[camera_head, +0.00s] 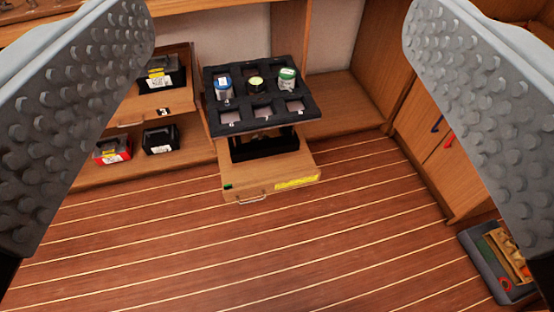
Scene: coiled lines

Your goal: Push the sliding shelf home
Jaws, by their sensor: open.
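The sliding shelf (258,191) is a wooden board pulled out low from the cabinet, with a small metal handle on its front edge. A yellow label and a small green mark sit on that edge. A black tray (226,128) with square compartments stands above the shelf and hides part of it. Between them is a dark box-like part (290,143). My gripper (280,190) is open, with one studded grey finger at each side of the view. Nothing is between the fingers, and the shelf appears beyond them, apart from both.
The tray holds a blue-sided can (223,88), a yellow-topped can (256,84) and a green-topped can (287,79). Another wooden shelf (180,99) at left carries a black box. A red box (113,150) and a black box (161,139) sit below. A grey bin (485,266) lies at lower right.

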